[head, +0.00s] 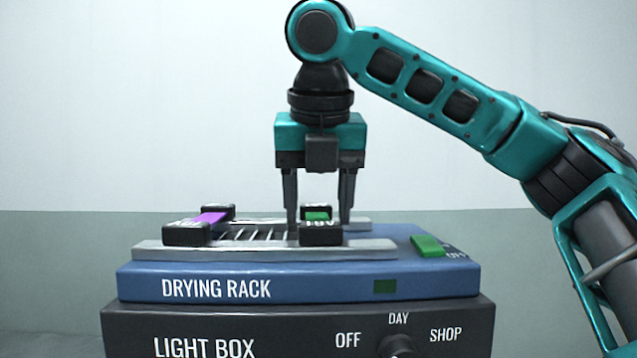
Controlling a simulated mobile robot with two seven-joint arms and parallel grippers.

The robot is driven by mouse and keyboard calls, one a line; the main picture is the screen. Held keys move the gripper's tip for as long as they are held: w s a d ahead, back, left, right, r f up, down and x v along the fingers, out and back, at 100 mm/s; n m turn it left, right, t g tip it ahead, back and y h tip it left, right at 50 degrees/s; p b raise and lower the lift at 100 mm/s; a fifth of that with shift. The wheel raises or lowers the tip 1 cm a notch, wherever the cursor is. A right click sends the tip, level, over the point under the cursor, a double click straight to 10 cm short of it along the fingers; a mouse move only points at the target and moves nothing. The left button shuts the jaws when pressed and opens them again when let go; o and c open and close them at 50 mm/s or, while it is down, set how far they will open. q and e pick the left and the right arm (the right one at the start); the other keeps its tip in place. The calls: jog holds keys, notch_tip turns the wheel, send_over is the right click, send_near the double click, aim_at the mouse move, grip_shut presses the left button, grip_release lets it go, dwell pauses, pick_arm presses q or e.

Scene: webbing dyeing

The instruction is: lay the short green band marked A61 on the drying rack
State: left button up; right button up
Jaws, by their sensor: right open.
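The short green band (317,216) lies across the right part of the drying rack (207,282), on its slotted metal top. A black block sits at each end of the band. The near block (320,236) carries white marking that looks like A61 upside down. My right gripper (319,206) points straight down over the band. Its fingers are open, one to the left and one to the right of the band, with the tips low near the blocks. I cannot tell whether the fingers touch anything. My left gripper is not in view.
A purple band (211,218) with black end blocks lies on the rack's left part, with bare slats between the two bands. A green switch (430,246) is on the rack's right. The rack stands on a dark light box (300,325) with a knob (397,347).

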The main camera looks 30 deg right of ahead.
jog(key=v, duration=1.2)
jog(key=shift+r, duration=0.1)
